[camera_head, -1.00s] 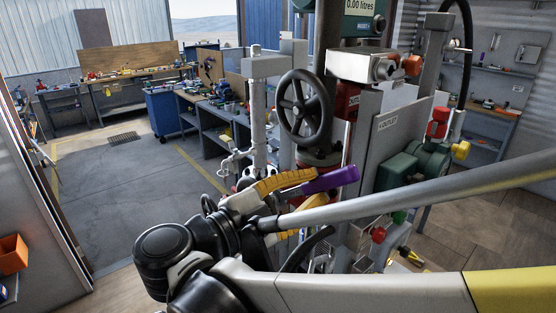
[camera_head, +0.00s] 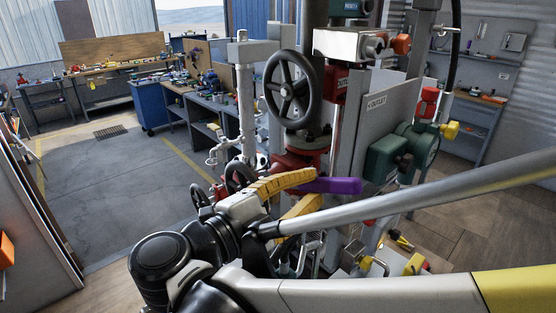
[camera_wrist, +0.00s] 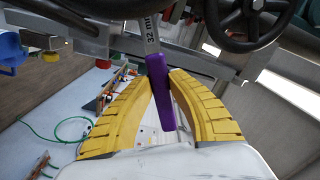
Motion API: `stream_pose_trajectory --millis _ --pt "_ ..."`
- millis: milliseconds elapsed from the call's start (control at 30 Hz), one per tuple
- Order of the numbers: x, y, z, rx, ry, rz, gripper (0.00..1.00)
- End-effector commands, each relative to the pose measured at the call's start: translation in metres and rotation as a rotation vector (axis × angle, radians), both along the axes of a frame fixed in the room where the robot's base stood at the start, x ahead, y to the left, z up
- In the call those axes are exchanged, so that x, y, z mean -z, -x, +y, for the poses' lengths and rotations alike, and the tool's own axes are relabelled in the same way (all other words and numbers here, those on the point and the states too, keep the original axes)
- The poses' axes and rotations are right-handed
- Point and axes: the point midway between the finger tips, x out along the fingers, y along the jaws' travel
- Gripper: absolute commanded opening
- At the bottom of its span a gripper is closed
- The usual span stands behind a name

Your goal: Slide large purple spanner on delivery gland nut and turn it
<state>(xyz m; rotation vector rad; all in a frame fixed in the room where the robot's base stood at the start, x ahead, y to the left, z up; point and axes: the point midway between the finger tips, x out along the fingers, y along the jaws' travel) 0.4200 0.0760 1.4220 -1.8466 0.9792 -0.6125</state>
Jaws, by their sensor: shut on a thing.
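The purple-handled spanner (camera_head: 338,186) is in my gripper (camera_head: 317,187), its handle pointing right and roughly level in the head view. In the wrist view, the yellow fingers of my gripper (camera_wrist: 163,80) close on the purple handle (camera_wrist: 159,88). The grey shank (camera_wrist: 151,32), marked 32 mm, runs up from it toward a dark handwheel, and the spanner's head is out of sight. In the head view a black handwheel (camera_head: 293,90) stands above a red valve body (camera_head: 298,163), behind and above my gripper. I cannot make out the delivery gland nut or any contact with it.
Grey plates with outlet labels (camera_head: 378,118) and a green motor-like unit (camera_head: 389,160) stand right of the valve. A white pipe column (camera_head: 245,95) is to the left. Lower handwheels (camera_head: 239,177) lie close behind my gripper. Open floor (camera_head: 95,190) is at left.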

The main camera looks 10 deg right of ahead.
Motion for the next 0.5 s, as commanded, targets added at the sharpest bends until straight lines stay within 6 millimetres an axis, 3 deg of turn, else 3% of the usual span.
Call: stream_pose_trajectory --millis 500 --pt "-0.015 0.021 -0.014 0.0 0.001 0.0 0.0"
